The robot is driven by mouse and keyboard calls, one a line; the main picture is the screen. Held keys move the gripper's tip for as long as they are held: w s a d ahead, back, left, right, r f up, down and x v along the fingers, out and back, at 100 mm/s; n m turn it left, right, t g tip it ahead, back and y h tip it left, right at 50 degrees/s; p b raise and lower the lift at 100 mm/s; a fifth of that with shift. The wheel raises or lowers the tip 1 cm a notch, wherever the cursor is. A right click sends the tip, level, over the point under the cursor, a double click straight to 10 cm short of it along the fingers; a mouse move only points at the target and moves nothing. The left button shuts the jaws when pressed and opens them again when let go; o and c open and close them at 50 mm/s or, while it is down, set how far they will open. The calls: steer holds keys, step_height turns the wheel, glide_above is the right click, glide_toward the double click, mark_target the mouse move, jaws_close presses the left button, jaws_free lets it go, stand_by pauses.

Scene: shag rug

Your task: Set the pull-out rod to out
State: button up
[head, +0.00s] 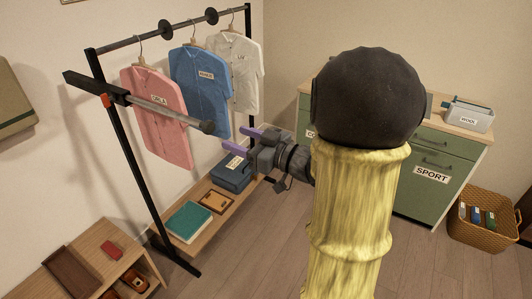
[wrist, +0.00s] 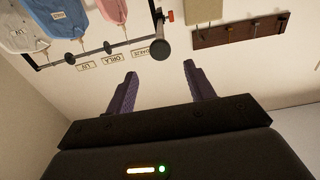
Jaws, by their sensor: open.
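The pull-out rod (head: 160,112) is a grey bar on the left end of the clothes rack, with a black sleeve (head: 95,88), a small orange part and a dark round knob (head: 207,127) at its near end. A length of bare grey bar shows between sleeve and knob. In the wrist view the knob (wrist: 160,48) appears just beyond the fingertips, between them in the picture. My gripper (head: 233,137) has purple fingers, open and empty, to the right of the knob and apart from it. Its fingers also show in the wrist view (wrist: 160,70).
Pink (head: 158,115), blue (head: 200,78) and white (head: 237,65) shirts hang behind the rod. The rack's low shelf (head: 215,222) holds a teal book, a wooden item and blue boxes. A small table (head: 90,245) stands front left, a green cabinet (head: 440,155) right. Floor between is clear.

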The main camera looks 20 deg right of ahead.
steer(key=b+v, duration=0.1)
steer(key=v, duration=0.6)
stand_by(0.3)
steer(key=w+d+f+m+g+h, duration=0.1)
steer(key=w+f+m+g+h, duration=0.3)
steer(key=f+h, duration=0.55)
steer(key=s+a+f+m+g, duration=0.2)
steer(key=s+a+f+g, duration=0.6)
steer(key=s, duration=0.5)
steer(key=shift+a+f+m, duration=0.4)
steer(key=shift+a, duration=0.2)
steer(key=shift+w+h, duration=0.1)
steer(key=shift+h, duration=0.15)
stand_by(1.3)
